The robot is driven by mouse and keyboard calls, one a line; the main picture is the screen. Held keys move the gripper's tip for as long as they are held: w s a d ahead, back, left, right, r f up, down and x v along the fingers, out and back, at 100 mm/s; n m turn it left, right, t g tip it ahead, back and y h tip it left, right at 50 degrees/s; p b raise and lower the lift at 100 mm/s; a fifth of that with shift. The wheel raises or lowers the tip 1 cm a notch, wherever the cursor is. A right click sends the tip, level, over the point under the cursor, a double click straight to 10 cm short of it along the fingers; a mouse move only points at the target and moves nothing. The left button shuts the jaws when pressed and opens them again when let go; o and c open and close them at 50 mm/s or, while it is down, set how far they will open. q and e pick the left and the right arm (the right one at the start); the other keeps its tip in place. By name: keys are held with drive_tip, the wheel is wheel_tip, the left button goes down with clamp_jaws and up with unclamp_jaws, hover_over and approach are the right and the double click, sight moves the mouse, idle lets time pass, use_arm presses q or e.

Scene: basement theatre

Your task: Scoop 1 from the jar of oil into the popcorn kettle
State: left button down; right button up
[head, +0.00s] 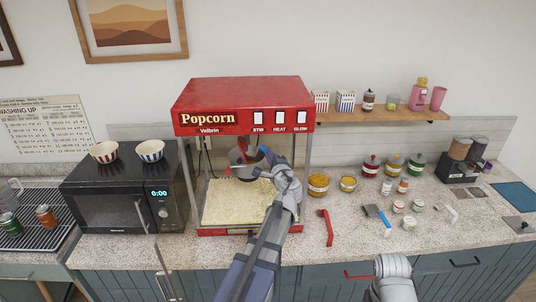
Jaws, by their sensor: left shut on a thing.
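The popcorn kettle (240,160) hangs inside the red popcorn machine (245,93), a steel pot with red parts. My left gripper (268,160) is at the kettle's right side, inside the machine. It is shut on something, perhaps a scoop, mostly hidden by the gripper. Whether that thing touches the kettle, and what it contains, I cannot tell. Two open jars stand right of the machine: a larger one with orange-yellow contents (318,187) and a smaller yellow one (347,184), which may be the oil. My right arm shows at the bottom edge; its gripper is out of view.
Popcorn (235,204) covers the machine's floor. A red-handled tool (326,228) and a blue-handled brush (380,220) lie on the counter, with several small jars beyond. A microwave (120,190) stands left. The shelf (385,115) is at the back. The front right counter is mostly clear.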

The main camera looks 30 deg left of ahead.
use_arm(q)
drive_tip(key=shift+w+d+r+m+g+p, duration=0.15)
drive_tip(key=shift+w+r+m+g+p, duration=0.15)
drive_tip(key=shift+m+p, duration=0.3)
drive_tip(key=shift+w+d+r+m+g+p, duration=0.15)
drive_tip(key=shift+w+m+p, duration=0.2)
drive_tip(key=shift+m+p, duration=0.2)
drive_tip(key=shift+w+d+f+m+g+p, duration=0.4)
drive_tip(key=shift+w+m+g, duration=0.35)
drive_tip(key=shift+m, duration=0.4)
drive_tip(key=shift+w+d+f+m+g+p, duration=0.2)
drive_tip(key=shift+w+m+g+p, duration=0.45)
drive_tip(key=shift+m, duration=0.5)
drive_tip(key=shift+w+d+f+m+g+p, duration=0.2)
drive_tip(key=shift+w+d+m+g+p, duration=0.15)
drive_tip(key=shift+w+m+g, duration=0.65)
drive_tip(key=shift+s, duration=0.25)
drive_tip(key=shift+t, duration=0.25)
